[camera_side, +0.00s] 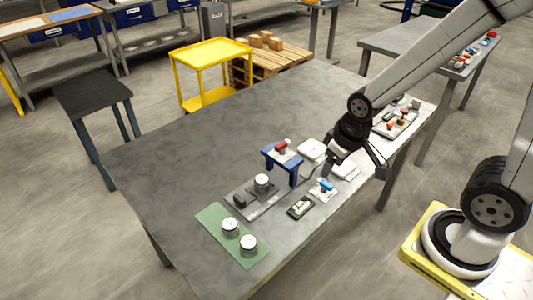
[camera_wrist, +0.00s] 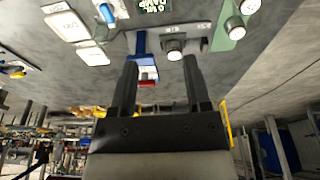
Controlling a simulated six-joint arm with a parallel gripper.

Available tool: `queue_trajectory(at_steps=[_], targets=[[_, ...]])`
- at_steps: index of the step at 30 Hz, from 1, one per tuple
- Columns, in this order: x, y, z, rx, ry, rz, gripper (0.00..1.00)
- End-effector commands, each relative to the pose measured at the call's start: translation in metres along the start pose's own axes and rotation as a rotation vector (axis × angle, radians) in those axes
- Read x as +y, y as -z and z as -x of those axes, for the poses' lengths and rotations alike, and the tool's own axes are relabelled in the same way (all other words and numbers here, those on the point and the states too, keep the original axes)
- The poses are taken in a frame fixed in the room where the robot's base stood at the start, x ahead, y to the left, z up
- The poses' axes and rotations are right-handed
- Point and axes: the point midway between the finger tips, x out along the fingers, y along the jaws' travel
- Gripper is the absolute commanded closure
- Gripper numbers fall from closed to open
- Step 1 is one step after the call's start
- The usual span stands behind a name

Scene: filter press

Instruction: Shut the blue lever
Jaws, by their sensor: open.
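The blue lever (camera_side: 326,184) sits on a small white plate near the front edge of the grey table. It also shows at the top edge of the wrist view (camera_wrist: 107,13), partly cut off. My gripper (camera_side: 354,165) is above the table, up and to the right of the blue lever in the side view, apart from it. Its two fingers are spread with nothing between them in the wrist view (camera_wrist: 160,64). Whether the lever stands open or shut is hard to tell at this size.
A blue stand (camera_side: 294,173) bearing a red lever (camera_side: 281,146) rises left of my gripper. Near it are a grey plate with a round metal part (camera_side: 261,182), a green mat (camera_side: 208,219) with two metal cylinders, and a dark labelled box (camera_side: 301,206). The table's back left is clear.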

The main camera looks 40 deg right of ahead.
Motion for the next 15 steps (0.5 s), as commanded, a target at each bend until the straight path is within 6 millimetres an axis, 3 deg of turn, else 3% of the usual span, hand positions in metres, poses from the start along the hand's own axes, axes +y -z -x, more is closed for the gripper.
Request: queue_trajectory(at_steps=[8,15], targets=[[0.014,0.013,-0.014,-0.034,-0.009,-0.002,0.38],[0.042,0.034,-0.045,-0.095,-0.017,-0.004,0.38]])
